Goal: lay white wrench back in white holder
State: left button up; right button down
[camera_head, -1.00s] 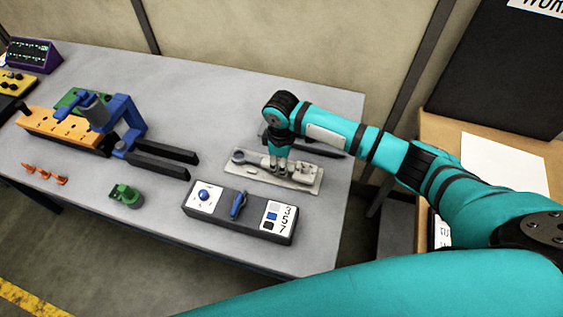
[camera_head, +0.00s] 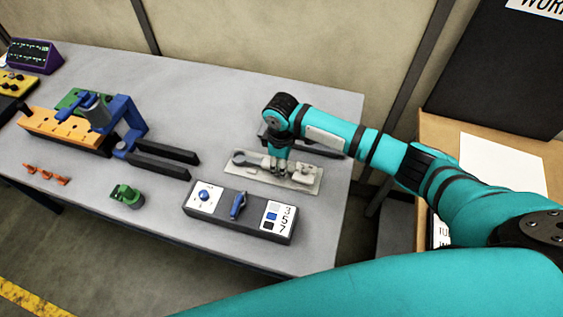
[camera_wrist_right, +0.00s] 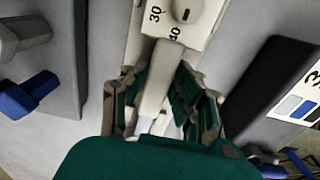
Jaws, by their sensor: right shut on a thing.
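The white holder (camera_head: 258,182) is a flat pale tray on the grey table, behind the control box. The white wrench (camera_head: 303,172) is over or in the holder, its blocky end to the right of my gripper; I cannot tell whether it is fully seated. My right gripper (camera_head: 280,166) points down at the holder and is shut on the wrench's handle. My left gripper is out of view.
A dark control box (camera_head: 238,210) with a blue lever stands in front of the holder. Dark bars lie behind the holder. An orange and blue fixture (camera_head: 75,125), a green part (camera_head: 127,196) and small orange clips (camera_head: 46,175) are at the left. The table between has free room.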

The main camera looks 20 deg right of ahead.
jog(key=shift+f, duration=0.1)
jog(key=shift+f, duration=0.5)
jog(key=c, duration=1)
grip_release()
jog(key=shift+o, duration=0.2)
notch_tip(320, 180, up, 12)
